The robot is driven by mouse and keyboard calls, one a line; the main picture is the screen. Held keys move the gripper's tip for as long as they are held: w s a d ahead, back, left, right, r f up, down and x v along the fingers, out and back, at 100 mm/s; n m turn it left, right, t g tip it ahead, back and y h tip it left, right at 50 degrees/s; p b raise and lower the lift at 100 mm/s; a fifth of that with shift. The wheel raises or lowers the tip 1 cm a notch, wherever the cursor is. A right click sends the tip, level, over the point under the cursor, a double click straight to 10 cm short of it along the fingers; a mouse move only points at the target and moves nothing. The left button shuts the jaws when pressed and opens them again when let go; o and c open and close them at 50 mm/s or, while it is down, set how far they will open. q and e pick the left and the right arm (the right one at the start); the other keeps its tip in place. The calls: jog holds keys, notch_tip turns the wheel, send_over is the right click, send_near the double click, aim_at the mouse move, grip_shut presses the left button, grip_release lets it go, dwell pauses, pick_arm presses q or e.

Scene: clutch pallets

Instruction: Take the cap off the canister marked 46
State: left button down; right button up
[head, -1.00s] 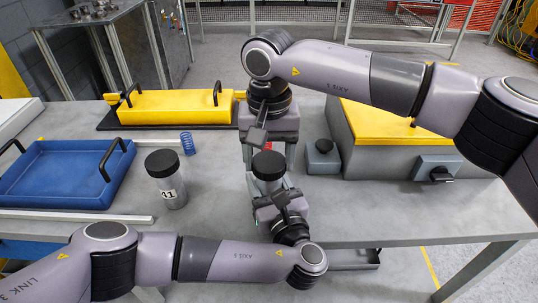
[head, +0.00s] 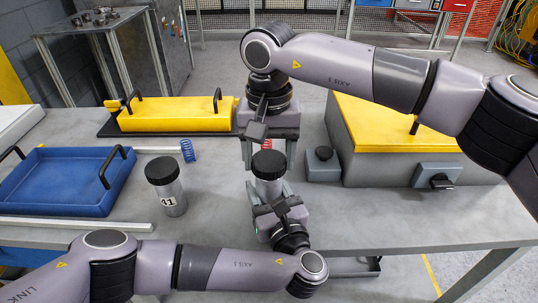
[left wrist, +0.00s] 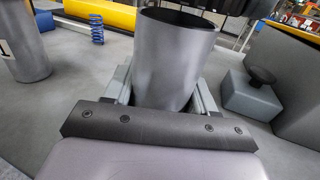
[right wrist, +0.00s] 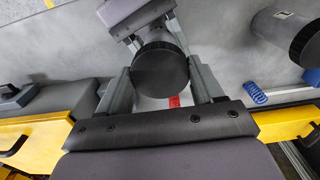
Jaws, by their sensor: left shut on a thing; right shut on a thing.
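A silver canister (head: 268,188) with a black cap (head: 267,161) is held upright above the front of the table. My left gripper (head: 270,193) is shut on its body from the front. My right gripper (head: 268,153) comes down from above and is shut on the cap. The canister body (left wrist: 175,60) fills the left wrist view, dark at its top rim. In the right wrist view the round cap (right wrist: 160,70) sits between the fingers. No number shows on this canister.
A capped canister marked 41 (head: 167,197) stands to the left. The table front right (head: 420,215) is clear.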

aim_at(269, 160)
jog(key=shift+r, duration=2)
pick_arm(q)
jog(key=shift+c, duration=1.4)
grip_release()
